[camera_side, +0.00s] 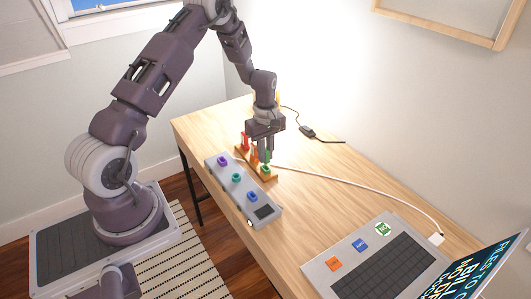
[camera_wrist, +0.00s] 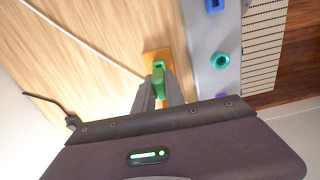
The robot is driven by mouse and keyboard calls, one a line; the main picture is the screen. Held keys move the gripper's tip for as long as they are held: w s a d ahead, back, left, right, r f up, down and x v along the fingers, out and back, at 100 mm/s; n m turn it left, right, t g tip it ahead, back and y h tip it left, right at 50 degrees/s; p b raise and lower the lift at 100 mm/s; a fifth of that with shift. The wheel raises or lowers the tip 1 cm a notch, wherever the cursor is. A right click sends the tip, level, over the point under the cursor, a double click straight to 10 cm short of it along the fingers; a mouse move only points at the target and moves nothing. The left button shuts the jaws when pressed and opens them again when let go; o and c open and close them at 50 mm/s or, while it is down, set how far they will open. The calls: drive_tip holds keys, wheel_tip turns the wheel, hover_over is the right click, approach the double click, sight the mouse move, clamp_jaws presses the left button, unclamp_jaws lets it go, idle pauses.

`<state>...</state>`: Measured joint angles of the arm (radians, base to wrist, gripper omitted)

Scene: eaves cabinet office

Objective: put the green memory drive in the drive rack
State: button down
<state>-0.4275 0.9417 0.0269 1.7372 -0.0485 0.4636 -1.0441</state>
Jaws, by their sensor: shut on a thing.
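My gripper (camera_side: 264,152) is over the right end of the wooden drive rack (camera_side: 272,178), pointing down. It is shut on the green memory drive (camera_wrist: 158,80), which shows between the fingertips in the wrist view. In the side view a green patch (camera_side: 266,169) shows at the rack's right end, just under the fingers. A red drive (camera_side: 245,141) and an orange drive (camera_side: 254,152) stand upright in the rack to the left. In the wrist view the rack (camera_wrist: 153,56) shows beyond the fingers. I cannot tell whether the green drive is above its slot or inside it.
A grey box (camera_side: 250,196) with purple, teal and blue pieces on top stands close in front of the rack. A black cable (camera_side: 308,131) lies behind. The table between is clear.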

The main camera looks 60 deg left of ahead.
drive_tip(key=shift+f, duration=1.2)
drive_tip(key=c, duration=1.3)
unclamp_jaws()
wheel_tip(320, 180, up, 7)
